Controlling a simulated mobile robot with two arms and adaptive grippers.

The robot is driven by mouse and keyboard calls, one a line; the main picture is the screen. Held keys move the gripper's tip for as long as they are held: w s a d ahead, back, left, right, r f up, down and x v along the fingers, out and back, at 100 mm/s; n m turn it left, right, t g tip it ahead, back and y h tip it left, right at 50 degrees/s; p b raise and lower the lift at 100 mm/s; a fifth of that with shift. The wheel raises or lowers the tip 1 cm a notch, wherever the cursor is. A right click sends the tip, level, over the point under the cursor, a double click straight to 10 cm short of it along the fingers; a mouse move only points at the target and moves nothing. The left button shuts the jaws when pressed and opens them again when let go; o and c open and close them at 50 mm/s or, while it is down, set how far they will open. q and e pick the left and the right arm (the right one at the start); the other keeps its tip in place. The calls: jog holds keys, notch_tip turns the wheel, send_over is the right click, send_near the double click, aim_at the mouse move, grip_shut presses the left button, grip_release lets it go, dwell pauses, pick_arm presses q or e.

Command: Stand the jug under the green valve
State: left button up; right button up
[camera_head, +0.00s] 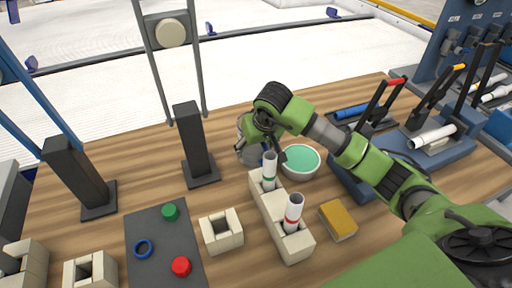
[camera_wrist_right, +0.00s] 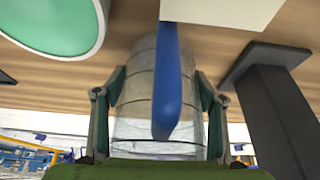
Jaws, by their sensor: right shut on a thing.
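The jug (camera_head: 247,154) is a grey, partly see-through vessel on or just above the wooden table, left of the green-filled bowl; I cannot tell whether it touches the table. My right gripper (camera_head: 263,143) is around it and hides part of it. In the right wrist view the jug (camera_wrist_right: 138,100) sits between the two fingers (camera_wrist_right: 161,92), its blue handle (camera_wrist_right: 166,80) facing the camera. No valve is clearly recognisable. A green round knob (camera_head: 170,212) lies on a dark mat, and a white pipe with a green band (camera_head: 269,168) stands in a block. My left gripper is out of view.
The bowl (camera_head: 300,160) is close right of the jug, a black post (camera_head: 193,140) to its left. A cream block (camera_head: 270,222) with two upright pipes stands in front. A yellow sponge (camera_head: 338,220) and a blue clamp stand (camera_head: 350,178) are at right.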

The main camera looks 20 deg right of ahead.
jog(key=o, duration=0.7)
jog(key=shift+f, duration=0.15)
jog(key=o, duration=0.5)
jog(key=shift+c, duration=0.2)
